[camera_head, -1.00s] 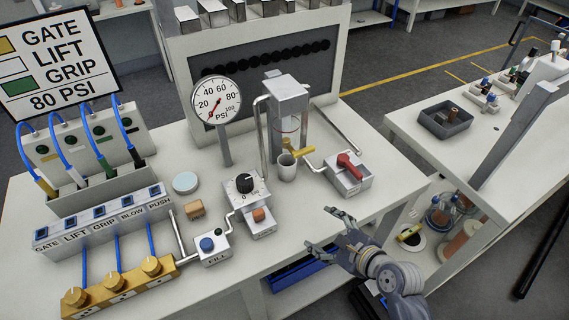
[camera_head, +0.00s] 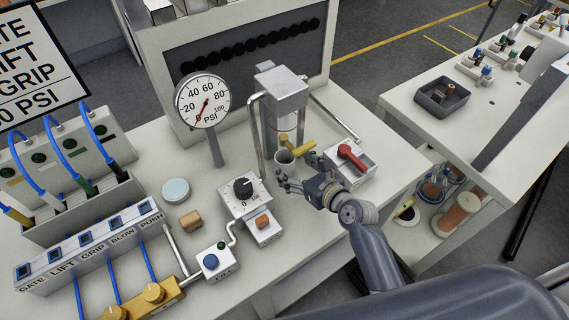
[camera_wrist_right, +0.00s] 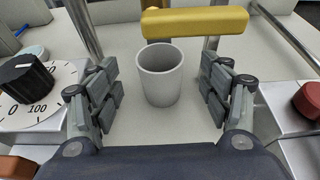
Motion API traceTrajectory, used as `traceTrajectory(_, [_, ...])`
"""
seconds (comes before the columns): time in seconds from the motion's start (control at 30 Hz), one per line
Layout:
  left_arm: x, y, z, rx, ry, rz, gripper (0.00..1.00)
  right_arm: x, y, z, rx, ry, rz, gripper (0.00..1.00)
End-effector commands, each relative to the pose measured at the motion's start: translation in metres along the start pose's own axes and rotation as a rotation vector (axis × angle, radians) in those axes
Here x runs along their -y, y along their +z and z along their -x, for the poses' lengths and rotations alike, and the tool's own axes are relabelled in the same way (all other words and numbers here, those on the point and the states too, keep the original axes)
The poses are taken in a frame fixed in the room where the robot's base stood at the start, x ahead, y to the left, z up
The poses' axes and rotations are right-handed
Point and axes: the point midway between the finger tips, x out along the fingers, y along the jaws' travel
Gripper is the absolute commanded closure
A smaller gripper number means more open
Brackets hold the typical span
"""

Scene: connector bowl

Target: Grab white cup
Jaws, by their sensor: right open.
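The white cup (camera_head: 284,160) stands upright on the table below the metal dispenser column, under a yellow lever. In the right wrist view the cup (camera_wrist_right: 160,75) is centred between the spread fingers of my right gripper (camera_wrist_right: 160,95), a little ahead of them, with a gap on each side. My right gripper (camera_head: 291,180) is open and empty, low over the table just in front of the cup. My left gripper is not in view.
The yellow lever (camera_wrist_right: 195,22) hangs close behind and above the cup. A dial box (camera_head: 243,194) stands to the left and a red-handled valve box (camera_head: 352,160) to the right. A pressure gauge (camera_head: 203,101) stands behind left. Metal pipes flank the dispenser (camera_head: 280,88).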

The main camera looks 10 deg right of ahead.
Motion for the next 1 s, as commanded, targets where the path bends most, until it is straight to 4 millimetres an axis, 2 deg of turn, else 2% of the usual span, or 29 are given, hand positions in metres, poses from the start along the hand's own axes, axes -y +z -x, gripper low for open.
traceTrajectory(0.13, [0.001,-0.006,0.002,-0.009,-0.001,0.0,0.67,0.0,0.002,-0.008,0.001,0.0,0.002,0.28])
traceTrajectory(0.3, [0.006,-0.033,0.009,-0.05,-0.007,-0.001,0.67,0.0,0.003,-0.029,-0.001,0.002,0.003,0.28])
traceTrajectory(0.4, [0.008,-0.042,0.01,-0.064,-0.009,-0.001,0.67,0.0,0.002,-0.042,-0.001,0.001,0.002,0.28])
traceTrajectory(0.6, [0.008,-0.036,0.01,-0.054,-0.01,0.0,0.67,0.001,0.001,-0.054,-0.001,0.0,0.002,0.28])
traceTrajectory(0.83, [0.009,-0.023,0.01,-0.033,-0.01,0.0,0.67,0.0,0.001,-0.054,-0.001,0.0,0.002,0.28])
traceTrajectory(1.0, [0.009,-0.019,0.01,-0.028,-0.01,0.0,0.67,0.0,0.001,-0.054,-0.001,0.0,0.002,0.67])
